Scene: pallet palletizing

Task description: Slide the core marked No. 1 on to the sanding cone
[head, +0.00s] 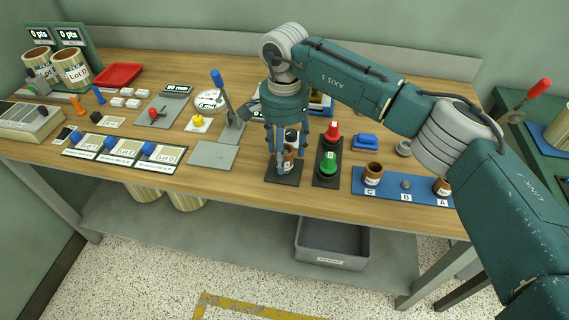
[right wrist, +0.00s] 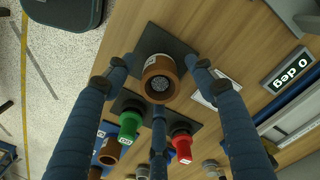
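A brown core (right wrist: 175,65) with a white label stands upright over the dark square plate (right wrist: 150,38). A grey round top, apparently the sanding cone (right wrist: 159,84), shows inside its bore, so the core looks to be around it. How far down it sits cannot be told. The number on the label is not readable. In the head view the core (head: 289,155) is partly hidden by my right gripper (head: 283,160), which points down around it. In the right wrist view the fingers are spread, with gaps to the core. My left gripper is not in view.
A dark box with a red button (head: 332,133) and a green button (head: 328,163) stands just right of the plate.

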